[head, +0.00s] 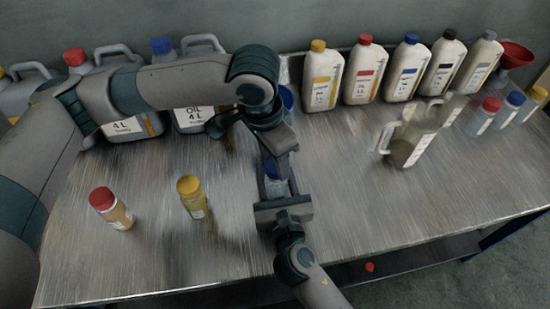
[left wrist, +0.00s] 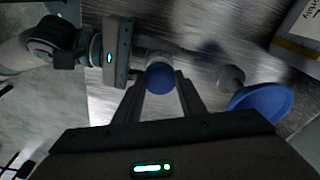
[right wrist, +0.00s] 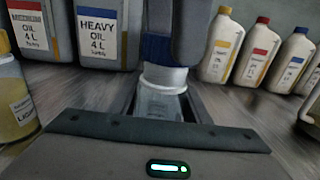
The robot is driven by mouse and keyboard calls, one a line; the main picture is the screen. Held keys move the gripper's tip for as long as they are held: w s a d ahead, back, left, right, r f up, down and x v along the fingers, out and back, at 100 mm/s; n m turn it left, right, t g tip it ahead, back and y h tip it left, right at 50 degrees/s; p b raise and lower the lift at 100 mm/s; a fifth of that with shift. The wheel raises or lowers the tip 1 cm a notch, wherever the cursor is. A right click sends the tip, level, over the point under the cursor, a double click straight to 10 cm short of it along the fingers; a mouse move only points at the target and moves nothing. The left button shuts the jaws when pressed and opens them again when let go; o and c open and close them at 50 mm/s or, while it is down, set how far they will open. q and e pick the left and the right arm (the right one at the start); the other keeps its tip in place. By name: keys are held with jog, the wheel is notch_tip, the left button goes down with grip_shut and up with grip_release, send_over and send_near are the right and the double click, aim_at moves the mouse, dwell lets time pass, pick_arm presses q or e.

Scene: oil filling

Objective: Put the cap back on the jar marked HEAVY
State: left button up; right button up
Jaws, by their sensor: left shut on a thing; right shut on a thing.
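A small clear jar (right wrist: 160,104) with a white neck stands between the fingers of my right gripper (head: 280,190), which is shut on its body. The blue cap (left wrist: 160,77) is between the fingers of my left gripper (head: 275,158), which is shut on it from above. In the right wrist view the cap (right wrist: 156,48) sits right at the top of the neck; I cannot tell whether it is seated. In the head view the grippers largely cover the jar and cap (head: 271,170). No HEAVY mark on the jar is readable.
A large canister labelled HEAVY OIL (right wrist: 98,32) stands behind. A blue funnel (left wrist: 262,101) is close by. Red-capped (head: 112,209) and yellow-capped (head: 192,198) jars stand left. Several bottles (head: 363,72) line the back. A clear jug (head: 408,145) stands right.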

pick_arm(q)
jog(key=shift+f, duration=0.55)
dwell(0.5)
